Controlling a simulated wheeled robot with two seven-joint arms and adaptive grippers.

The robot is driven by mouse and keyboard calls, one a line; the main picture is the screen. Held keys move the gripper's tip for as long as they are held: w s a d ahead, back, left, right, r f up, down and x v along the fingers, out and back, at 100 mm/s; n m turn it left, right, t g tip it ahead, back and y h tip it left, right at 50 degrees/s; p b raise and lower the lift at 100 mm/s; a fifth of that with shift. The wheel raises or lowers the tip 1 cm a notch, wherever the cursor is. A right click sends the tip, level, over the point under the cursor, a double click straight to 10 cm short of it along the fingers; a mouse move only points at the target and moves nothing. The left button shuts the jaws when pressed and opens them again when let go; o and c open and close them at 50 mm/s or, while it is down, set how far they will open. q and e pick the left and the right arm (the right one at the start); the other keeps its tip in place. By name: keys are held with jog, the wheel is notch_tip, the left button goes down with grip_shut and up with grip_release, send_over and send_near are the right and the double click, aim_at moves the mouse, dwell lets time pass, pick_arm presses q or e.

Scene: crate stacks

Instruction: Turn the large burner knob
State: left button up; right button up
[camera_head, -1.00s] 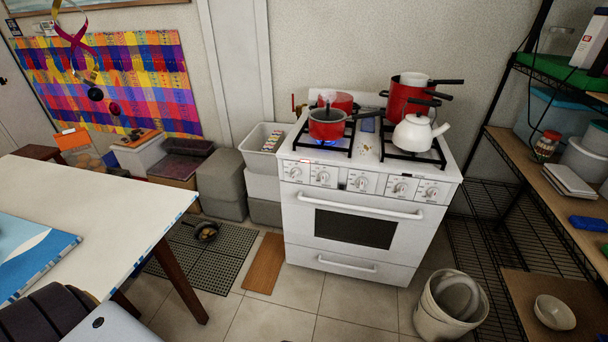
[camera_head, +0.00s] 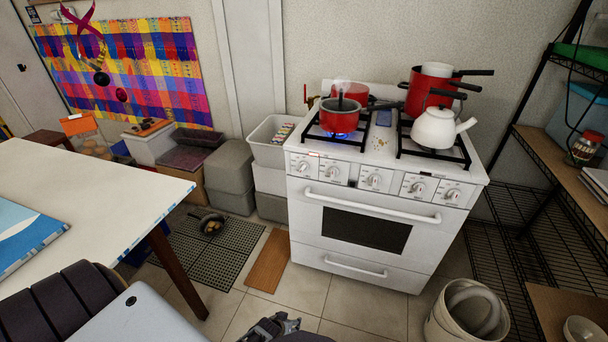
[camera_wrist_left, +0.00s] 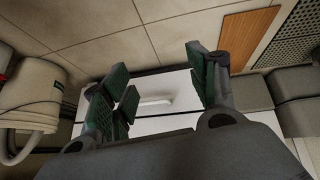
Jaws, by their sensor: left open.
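The white stove (camera_head: 366,259) stands against the wall with several white dial knobs on its front panel. The middle knob (camera_head: 374,178) sits between the left pair (camera_head: 331,170) and the right pair (camera_head: 417,188). I cannot tell from labels which is the large burner knob. A blue flame burns under a red pot (camera_head: 340,120) on the left burner. My left gripper (camera_head: 277,326) shows at the bottom edge, below and in front of the stove, touching no knob. In the left wrist view its fingers (camera_wrist_left: 160,88) are spread and empty, with the white stove front (camera_wrist_left: 158,118) beyond them.
A white table (camera_head: 80,200) fills the left. A white bin (camera_head: 437,328) stands at the stove's front right, beside a wire shelf (camera_head: 500,225). A white kettle (camera_head: 436,128) sits on the right burner. A pan (camera_head: 210,223) lies on the floor mat. Floor before the stove is clear.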

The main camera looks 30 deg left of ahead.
pick_arm(q)
jog(key=w+a+r+n+t+y+b, duration=0.1)
jog(key=w+a+r+n+t+b, duration=0.25)
jog(key=w+r, duration=0.75)
jog(key=w+a+r+n+t+b, duration=0.3)
jog(key=w+r+b, duration=0.1)
jog(key=w+r, duration=0.7)
pick_arm(e)
jog(key=w+a+r, duration=0.5)
jog(key=w+r, duration=0.4)
pick_arm(q)
jog(key=a+r+n+t+y+b, duration=0.1)
jog(key=a+r+n+t+b, duration=0.1)
jog(key=r, duration=1)
jog(key=a+r+n+t+y+b, duration=0.1)
jog(key=a+r+n+t+b, duration=0.1)
jog(key=r, duration=1)
jog(key=w+a+n+b, duration=0.1)
jog(key=a+b, duration=0.1)
jog(key=b, duration=0.1)
jog(key=shift+r+y, duration=0.3)
jog(key=shift+r, duration=0.1)
pick_arm(e)
notch_tip(320, 180, up, 13)
jog(key=w+a+t+y, duration=0.1)
jog(key=a, duration=0.1)
jog(key=shift+a+y, duration=0.3)
